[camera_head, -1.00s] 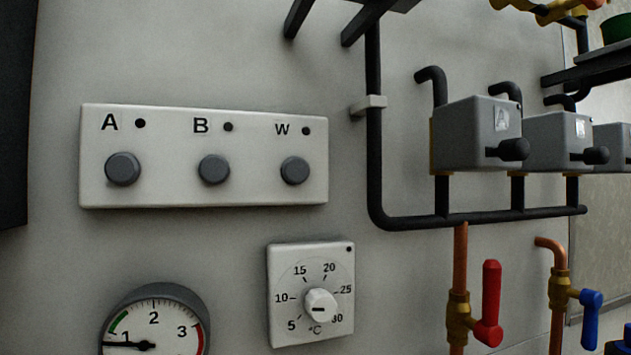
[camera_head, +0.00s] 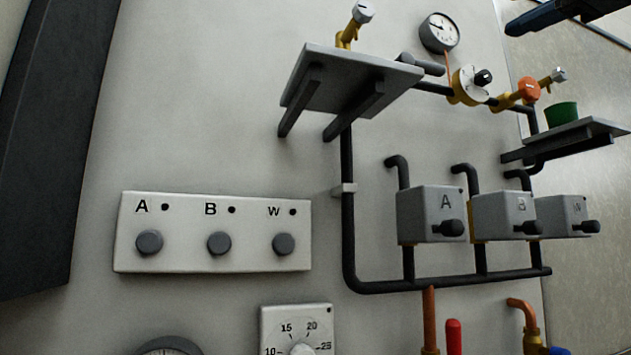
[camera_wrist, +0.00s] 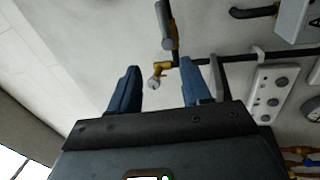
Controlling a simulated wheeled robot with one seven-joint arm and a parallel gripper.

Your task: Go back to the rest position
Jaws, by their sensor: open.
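My gripper (camera_wrist: 160,76) shows in the wrist view with its two blue fingers spread apart and nothing between them. Beyond the fingers, apart from them as far as I can tell, is a small brass fitting with a pale end (camera_wrist: 158,74). In the head view, a dark blue part that looks like my gripper (camera_head: 545,18) shows at the top right edge, cut off by the frame. The rest of my arm is out of the head view.
A wall panel with knobs A, B and W (camera_head: 213,232) is at left. A grey shelf (camera_head: 350,75) juts out above it. Grey boxes with black handles (camera_head: 430,215) sit along black pipes. At right, another shelf (camera_head: 575,133) bears a green cup (camera_head: 561,114). A dark upright (camera_head: 50,150) stands far left.

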